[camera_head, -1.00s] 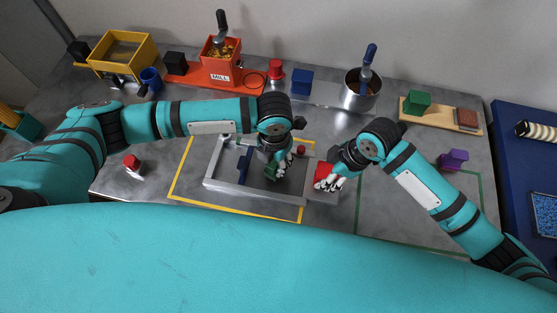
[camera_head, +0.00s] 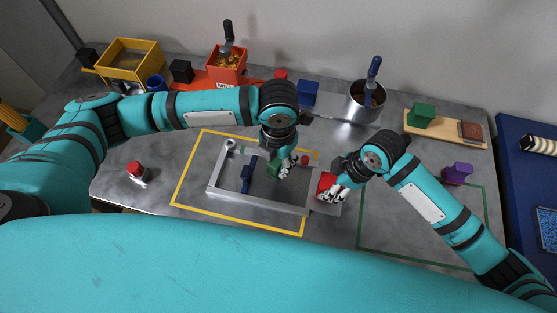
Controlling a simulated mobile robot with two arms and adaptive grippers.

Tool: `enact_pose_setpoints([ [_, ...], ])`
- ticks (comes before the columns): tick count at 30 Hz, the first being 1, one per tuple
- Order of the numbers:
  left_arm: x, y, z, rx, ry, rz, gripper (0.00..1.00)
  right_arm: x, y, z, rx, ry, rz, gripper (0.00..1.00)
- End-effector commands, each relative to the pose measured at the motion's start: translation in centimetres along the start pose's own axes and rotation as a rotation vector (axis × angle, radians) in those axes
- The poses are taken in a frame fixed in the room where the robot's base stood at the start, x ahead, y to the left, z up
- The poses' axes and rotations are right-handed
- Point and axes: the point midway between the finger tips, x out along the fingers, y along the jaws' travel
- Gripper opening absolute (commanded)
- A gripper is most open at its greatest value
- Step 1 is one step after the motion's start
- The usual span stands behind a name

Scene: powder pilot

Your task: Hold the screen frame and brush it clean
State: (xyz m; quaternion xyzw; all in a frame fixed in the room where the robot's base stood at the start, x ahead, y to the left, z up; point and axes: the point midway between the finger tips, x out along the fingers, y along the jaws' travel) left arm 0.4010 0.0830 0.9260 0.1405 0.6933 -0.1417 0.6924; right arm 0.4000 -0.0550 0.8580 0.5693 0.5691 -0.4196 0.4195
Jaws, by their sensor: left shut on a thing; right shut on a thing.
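The grey screen frame (camera_head: 258,206) lies flat on the table, inside the yellow outline, with a dark screen (camera_head: 262,188) in it. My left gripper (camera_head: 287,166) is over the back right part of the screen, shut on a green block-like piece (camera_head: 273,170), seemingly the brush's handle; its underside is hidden. A blue piece (camera_head: 248,175) stands in the left part of the frame. My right gripper (camera_head: 334,193) is at the frame's right end, shut on a red grip (camera_head: 326,181). Its fingers partly cover the grip.
Behind are a yellow tray (camera_head: 133,60), an orange mill (camera_head: 228,65) and a metal pot (camera_head: 364,103). A red button (camera_head: 135,169) is at left, a purple block (camera_head: 458,174) at right. The table inside the green outline is mostly clear, under my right arm.

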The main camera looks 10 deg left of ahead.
Motion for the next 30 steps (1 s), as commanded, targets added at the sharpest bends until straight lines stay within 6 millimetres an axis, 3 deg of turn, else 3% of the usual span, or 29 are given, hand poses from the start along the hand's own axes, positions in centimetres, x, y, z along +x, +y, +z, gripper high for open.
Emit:
enact_pose_setpoints([
  [6, 0.0, 0.0, 0.01, 0.0, -0.001, 0.0, 0.0, 0.02, -0.02, 0.05, 0.0, -0.002, -0.001, 0.0],
  [7, 0.0, 0.0, 0.01, 0.0, -0.001, 0.0, 0.0, 0.02, -0.02, 0.05, 0.0, -0.002, -0.001, 0.48],
  [13, 0.01, -0.01, 0.01, 0.0, -0.001, 0.0, 0.0, 0.02, -0.02, 0.04, 0.0, -0.001, -0.001, 0.74],
  [19, 0.01, -0.02, 0.01, 0.0, -0.001, 0.0, 0.0, 0.01, -0.02, 0.03, 0.0, -0.001, -0.001, 0.75],
  [24, 0.01, -0.02, 0.02, 0.0, -0.001, 0.0, 0.0, 0.01, -0.02, 0.02, 0.0, -0.001, -0.001, 0.95],
  [30, 0.01, -0.02, 0.02, 0.0, -0.001, 0.0, 0.0, 0.01, -0.02, 0.02, 0.0, -0.001, -0.001, 0.95],
])
